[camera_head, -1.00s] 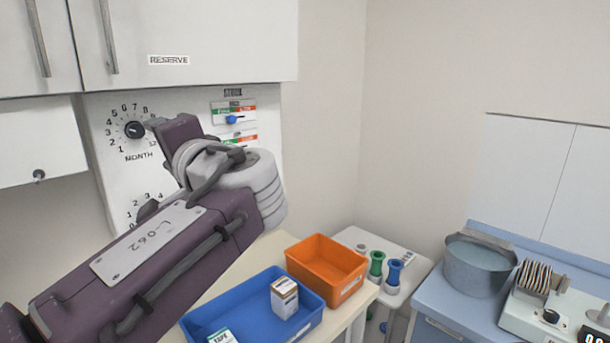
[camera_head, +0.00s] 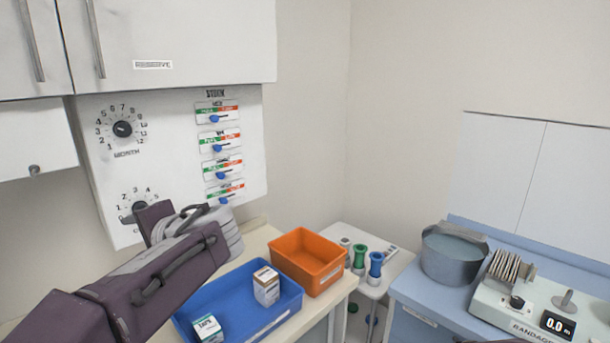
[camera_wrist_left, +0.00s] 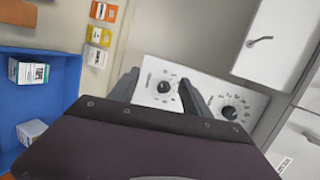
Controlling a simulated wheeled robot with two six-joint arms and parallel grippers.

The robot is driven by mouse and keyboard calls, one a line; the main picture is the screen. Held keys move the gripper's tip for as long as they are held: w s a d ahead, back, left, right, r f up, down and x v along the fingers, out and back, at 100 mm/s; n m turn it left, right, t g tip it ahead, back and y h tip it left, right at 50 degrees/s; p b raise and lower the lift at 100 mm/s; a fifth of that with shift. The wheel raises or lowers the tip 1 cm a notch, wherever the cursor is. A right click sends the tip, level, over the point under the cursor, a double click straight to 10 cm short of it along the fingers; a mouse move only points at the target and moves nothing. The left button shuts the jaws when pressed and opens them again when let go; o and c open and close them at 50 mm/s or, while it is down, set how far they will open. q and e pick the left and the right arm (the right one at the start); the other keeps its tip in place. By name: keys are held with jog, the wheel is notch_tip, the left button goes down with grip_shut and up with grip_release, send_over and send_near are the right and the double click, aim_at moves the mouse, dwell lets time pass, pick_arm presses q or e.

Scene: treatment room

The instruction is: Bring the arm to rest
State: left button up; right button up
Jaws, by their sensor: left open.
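My left arm (camera_head: 150,275) is dark purple and comes in from the lower left of the head view. Its gripper (camera_head: 138,214) is in front of the lower part of the white wall panel (camera_head: 175,160) and is mostly hidden by its own wrist. In the left wrist view the two dark fingers (camera_wrist_left: 160,92) stand apart with nothing between them, and the panel's dials show beyond them. My right gripper is not seen.
Below the arm, a blue tray (camera_head: 248,333) holds a tape box (camera_head: 208,329) and another small box (camera_head: 266,286). An orange bin (camera_head: 307,262) stands beside it. A grey pot (camera_head: 453,255) and a bandage machine (camera_head: 520,307) are on the right.

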pick_arm(q)
jog(key=s+f+g+h, duration=0.2)
jog(key=s+f, duration=0.1)
jog(key=f, duration=0.7)
jog(key=s+f+g+h, duration=0.3)
jog(key=f, duration=0.8)
jog(key=s+d+f+n+h, duration=0.3)
jog(key=s+d+f, duration=0.1)
jog(key=d+f, duration=0.2)
jog(key=s+d+f+n+g+h, duration=0.1)
jog(key=s+d+f+n+h, duration=0.2)
jog(key=d+f, duration=0.4)
jog(key=shift+s+f+n+h, duration=0.3)
jog(key=shift+s+f+h, duration=0.25)
jog(key=shift+s, duration=0.75)
